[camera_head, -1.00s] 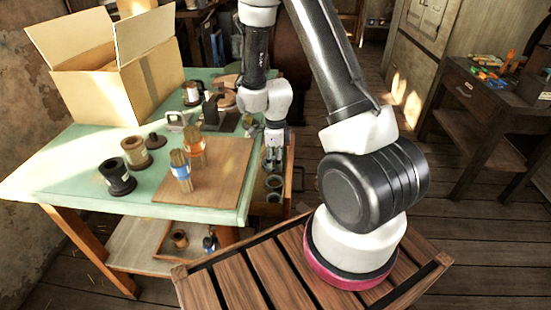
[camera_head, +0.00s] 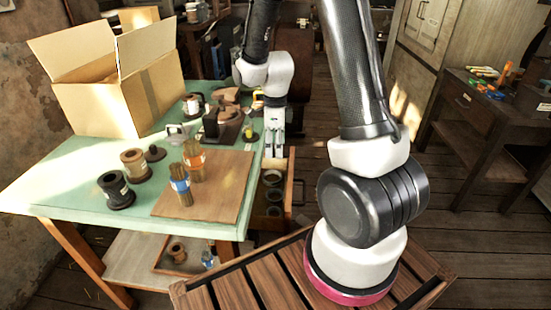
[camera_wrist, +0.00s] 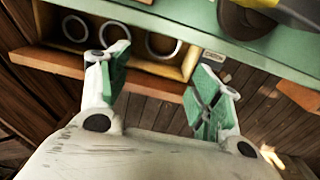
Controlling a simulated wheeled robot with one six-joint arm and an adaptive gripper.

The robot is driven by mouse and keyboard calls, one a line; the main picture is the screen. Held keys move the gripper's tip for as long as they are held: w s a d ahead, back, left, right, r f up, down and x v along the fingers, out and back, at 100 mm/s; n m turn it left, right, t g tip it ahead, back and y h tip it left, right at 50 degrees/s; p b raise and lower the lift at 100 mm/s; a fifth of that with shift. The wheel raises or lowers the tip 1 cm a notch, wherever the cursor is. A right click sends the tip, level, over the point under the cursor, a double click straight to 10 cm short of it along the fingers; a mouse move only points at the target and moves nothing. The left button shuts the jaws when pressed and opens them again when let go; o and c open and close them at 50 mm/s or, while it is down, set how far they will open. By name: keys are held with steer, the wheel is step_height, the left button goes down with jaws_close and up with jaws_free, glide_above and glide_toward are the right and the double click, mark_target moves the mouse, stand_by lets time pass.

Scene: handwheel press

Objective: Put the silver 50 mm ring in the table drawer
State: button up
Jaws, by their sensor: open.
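The table drawer (camera_head: 290,188) is pulled open at the right side of the green table. Three grey, silver-looking rings lie in a row inside it: a left ring (camera_wrist: 75,28), a middle ring (camera_wrist: 114,34) partly behind my finger, and a right ring (camera_wrist: 164,44). I cannot tell their sizes or which is the 50 mm one. My gripper (camera_wrist: 160,68) is open with green finger pads, and nothing shows between its fingers. In the head view my gripper (camera_head: 274,153) hangs above the far end of the drawer, apart from the rings.
The green table (camera_head: 75,205) holds an open cardboard box (camera_head: 115,95), dark spools (camera_head: 116,190), brushes (camera_head: 180,180) on a wooden board (camera_head: 222,190), and metal tools near the drawer side. A dark workbench (camera_head: 475,115) stands at the right. Floor between is clear.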

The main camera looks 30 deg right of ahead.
steer(key=s+r+n+t, duration=0.1)
steer(key=s+r+n, duration=0.35)
steer(key=r, duration=0.35)
steer(key=s+r+n+t, duration=0.1)
steer(key=s+r+n, duration=0.2)
steer(key=r+n, duration=0.4)
steer(key=s+d+r+n+t, duration=0.1)
steer(key=s+r+n+t, duration=0.1)
steer(key=s+r+n, duration=0.7)
steer(key=s+n, duration=0.4)
steer(key=shift+d, duration=0.2)
steer(key=shift+d, duration=0.1)
